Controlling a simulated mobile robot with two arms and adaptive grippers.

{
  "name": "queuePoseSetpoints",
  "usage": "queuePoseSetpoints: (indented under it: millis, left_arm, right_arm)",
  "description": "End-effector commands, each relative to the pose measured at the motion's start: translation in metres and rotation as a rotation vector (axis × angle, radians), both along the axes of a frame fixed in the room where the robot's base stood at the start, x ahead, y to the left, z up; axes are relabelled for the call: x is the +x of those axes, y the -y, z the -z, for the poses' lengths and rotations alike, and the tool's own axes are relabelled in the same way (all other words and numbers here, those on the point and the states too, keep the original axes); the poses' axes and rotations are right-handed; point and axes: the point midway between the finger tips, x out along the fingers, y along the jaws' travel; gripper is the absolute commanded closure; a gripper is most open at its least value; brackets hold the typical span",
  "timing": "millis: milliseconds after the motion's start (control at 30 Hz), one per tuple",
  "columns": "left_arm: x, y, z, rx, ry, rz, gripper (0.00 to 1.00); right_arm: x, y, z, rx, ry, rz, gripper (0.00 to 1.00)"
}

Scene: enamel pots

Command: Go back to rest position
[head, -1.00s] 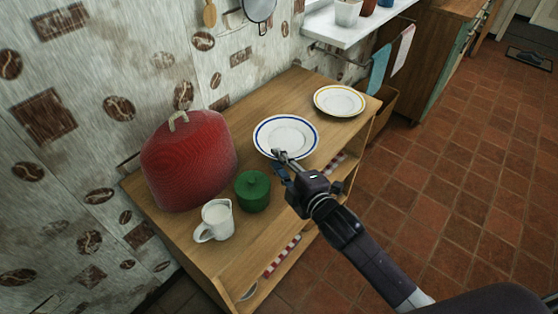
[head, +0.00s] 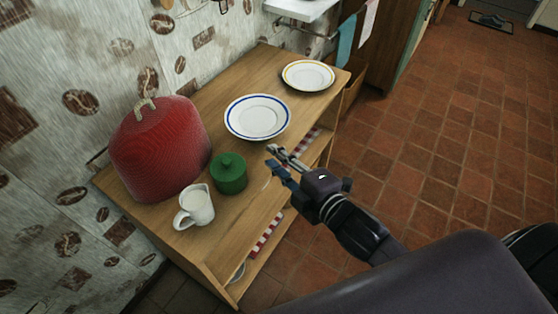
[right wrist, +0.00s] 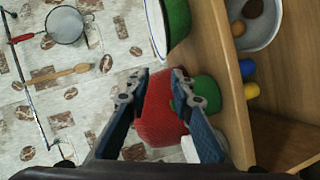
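My right gripper (head: 271,157) is in the head view, in front of the sideboard's front edge, right of the lidded green pot (head: 230,175) and below the blue-rimmed plate (head: 257,118). In the right wrist view its fingers (right wrist: 158,76) are apart with nothing held between them. The red domed cover (head: 160,150) and the white jug (head: 195,207) stand on the sideboard top. The cover (right wrist: 160,108) shows behind the fingers in the wrist view. My left gripper is not in view.
The wooden sideboard (head: 200,250) has a yellow-rimmed plate (head: 308,76) at its far end. Its lower shelf holds a checked cloth (head: 266,238). The wrist view shows a pale bowl (right wrist: 262,20) with round items.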

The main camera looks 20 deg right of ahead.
Motion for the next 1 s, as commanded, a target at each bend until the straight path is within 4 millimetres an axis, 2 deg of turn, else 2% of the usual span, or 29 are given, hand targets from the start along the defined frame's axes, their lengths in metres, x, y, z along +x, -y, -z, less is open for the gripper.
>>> queuePoseSetpoints:
  millis: [200,733,833,1000]
  left_arm:
    - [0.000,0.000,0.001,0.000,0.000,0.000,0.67]
    - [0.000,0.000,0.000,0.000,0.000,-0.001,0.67]
    - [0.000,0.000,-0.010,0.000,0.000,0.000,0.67]
    - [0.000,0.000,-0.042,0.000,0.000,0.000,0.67]
  right_arm:
    - [-0.010,0.003,-0.003,-0.002,0.001,0.000,0.78]
    - [-0.011,0.003,-0.004,0.000,0.001,-0.001,0.78]
    - [-0.011,0.003,-0.014,0.000,0.001,-0.001,0.78]
    - [-0.010,0.003,-0.047,0.000,0.001,-0.001,0.78]
